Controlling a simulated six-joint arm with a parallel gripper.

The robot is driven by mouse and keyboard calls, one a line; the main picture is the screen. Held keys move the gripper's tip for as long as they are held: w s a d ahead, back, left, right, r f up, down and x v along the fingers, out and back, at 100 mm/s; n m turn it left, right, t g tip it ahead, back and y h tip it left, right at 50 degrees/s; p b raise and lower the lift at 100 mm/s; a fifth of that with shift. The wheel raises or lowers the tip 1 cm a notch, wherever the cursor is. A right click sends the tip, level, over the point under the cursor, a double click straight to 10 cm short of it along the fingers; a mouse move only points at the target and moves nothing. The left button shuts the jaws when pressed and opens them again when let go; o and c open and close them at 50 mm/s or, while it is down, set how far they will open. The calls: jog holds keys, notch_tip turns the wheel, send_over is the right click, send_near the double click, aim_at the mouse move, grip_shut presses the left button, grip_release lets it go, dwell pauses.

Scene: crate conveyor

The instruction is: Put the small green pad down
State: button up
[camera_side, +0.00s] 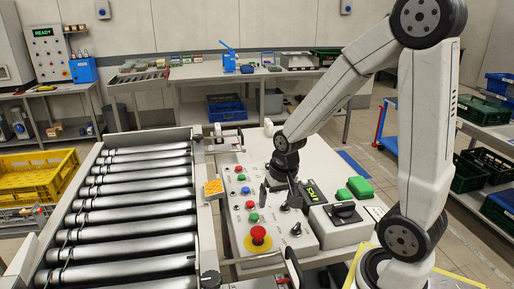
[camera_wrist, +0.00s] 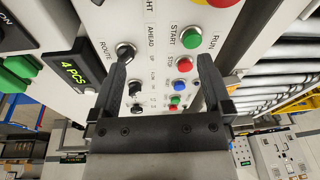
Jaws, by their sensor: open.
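Two green pads lie side by side on the light surface right of the control panel in the side view: a larger one (camera_side: 360,187) and a smaller one (camera_side: 345,195). Green pieces also show at the left edge of the wrist view (camera_wrist: 20,66), partly cut off. My gripper (camera_side: 280,196) is open and empty, pointing down over the control panel (camera_side: 275,234), left of the pads and apart from them. In the wrist view its fingers (camera_wrist: 165,62) stand apart, with the ROUTE knob (camera_wrist: 125,50) near the left fingertip and the green START button (camera_wrist: 192,37) near the right one.
A red mushroom button (camera_side: 258,235) rises at the panel's front. The roller conveyor (camera_side: 130,215) runs along the left.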

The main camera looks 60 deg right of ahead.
aim_at(345, 192)
jog(key=a+n, duration=0.2)
jog(key=a, duration=0.1)
jog(key=s+a+n, duration=0.1)
jog(key=a+n, duration=0.2)
jog(key=s+a+n, duration=0.1)
jog(key=a+n, duration=0.1)
jog(key=a, duration=0.1)
jog(key=shift+a+f+t+y, duration=0.1)
jog(key=shift+f+t+y, duration=0.2)
jog(key=shift+f, duration=0.05)
jog(key=shift+w, duration=0.1)
